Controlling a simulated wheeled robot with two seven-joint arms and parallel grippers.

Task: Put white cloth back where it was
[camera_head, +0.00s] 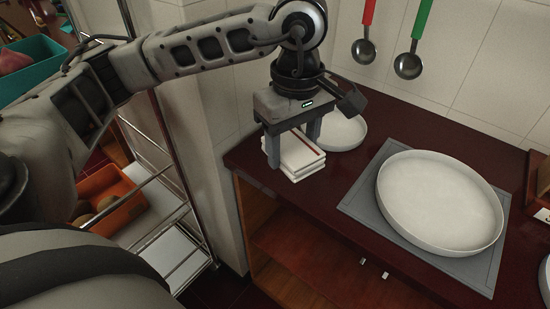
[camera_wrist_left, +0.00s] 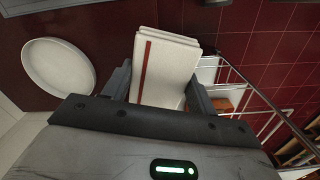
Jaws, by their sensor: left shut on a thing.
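The white cloth (camera_head: 299,153) is a folded stack with a red stripe at the left end of the dark red countertop (camera_head: 350,238). My left gripper (camera_head: 291,150) points down over it and is shut on it, one finger on each side. In the left wrist view the cloth (camera_wrist_left: 165,70) lies between the two fingers of the left gripper (camera_wrist_left: 158,88), with its red stripe on the left. I cannot tell whether the cloth touches the counter or is just above it. My right gripper is not in view.
A small white dish (camera_head: 343,131) stands close behind the cloth. A large white round dish (camera_head: 440,205) sits on a grey mat (camera_head: 365,198) to the right. Two ladles (camera_head: 407,65) hang on the tiled wall. A metal rack (camera_head: 165,185) with an orange crate (camera_head: 112,200) stands left of the counter.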

